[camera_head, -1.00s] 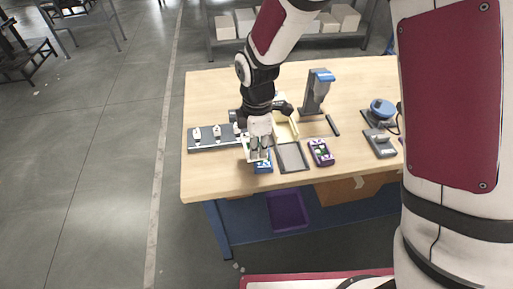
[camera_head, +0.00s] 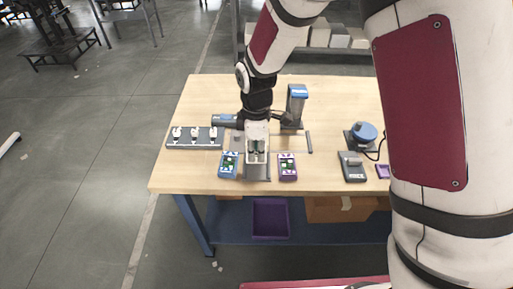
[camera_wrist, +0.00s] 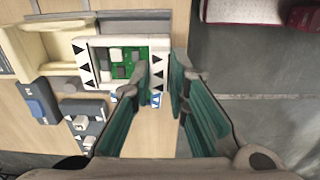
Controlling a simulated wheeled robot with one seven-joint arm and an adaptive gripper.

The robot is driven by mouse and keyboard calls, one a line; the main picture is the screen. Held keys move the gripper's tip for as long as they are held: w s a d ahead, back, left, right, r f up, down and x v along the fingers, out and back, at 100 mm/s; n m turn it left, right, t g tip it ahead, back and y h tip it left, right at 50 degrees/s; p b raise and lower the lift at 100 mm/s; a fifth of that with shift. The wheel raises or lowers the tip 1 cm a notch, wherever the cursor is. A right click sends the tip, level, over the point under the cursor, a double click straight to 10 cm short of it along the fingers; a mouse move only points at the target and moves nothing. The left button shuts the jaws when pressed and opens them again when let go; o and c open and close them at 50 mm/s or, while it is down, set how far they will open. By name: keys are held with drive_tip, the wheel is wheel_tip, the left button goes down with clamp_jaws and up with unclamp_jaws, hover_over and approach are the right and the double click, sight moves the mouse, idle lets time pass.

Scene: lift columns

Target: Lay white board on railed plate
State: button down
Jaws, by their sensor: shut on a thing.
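My gripper (camera_head: 256,152) points down over the table near its front edge. In the head view my gripper mostly hides the board. The grey railed plate (camera_head: 257,174) shows below and behind my gripper, between a blue device (camera_head: 229,166) and a purple device (camera_head: 287,167). Whether the board touches the plate cannot be told.
A grey strip with white pieces (camera_head: 195,137) lies left. A blue-topped stand (camera_head: 297,104) rises behind right. A round blue unit (camera_head: 363,133) and a grey box (camera_head: 352,167) are farther right. A cream tray (camera_wrist: 32,50) shows in the wrist view. The table (camera_head: 325,180) is clear before the grey box.

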drive_tip(key=shift+f+b, duration=0.95)
drive_tip(key=shift+f, duration=2.05)
drive_tip(key=shift+f, duration=0.6)
drive_tip(key=c, duration=1)
unclamp_jaws()
drive_tip(key=shift+c, duration=0.2)
drive_tip(key=shift+r, duration=0.15)
drive_tip(key=shift+r+p, duration=0.8)
drive_tip(key=shift+r, duration=2.1)
